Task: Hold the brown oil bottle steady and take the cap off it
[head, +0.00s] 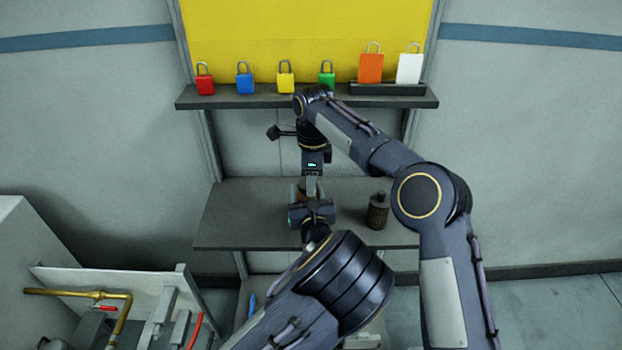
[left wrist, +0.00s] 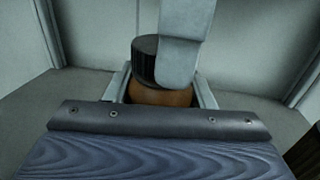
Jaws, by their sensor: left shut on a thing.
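The brown oil bottle (left wrist: 160,96) stands upright between the fingers of my left gripper (left wrist: 163,88), which is shut on its body. Its black ribbed cap (left wrist: 145,58) is on top of the body in the left wrist view. In the head view the brown bottle (head: 301,194) is mostly hidden behind the grippers. My right gripper (head: 312,187) points down from above at the bottle. One broad grey finger (left wrist: 181,45) of it covers the right side of the cap. Its other finger is not clearly seen, so I cannot tell whether it grips the cap.
A second dark bottle (head: 377,211) stands to the right on the grey shelf (head: 235,215). Above, an upper shelf (head: 225,101) carries several coloured padlocks and an orange (head: 371,68) and a white tag (head: 409,68). A brass pipe (head: 90,294) is at the lower left.

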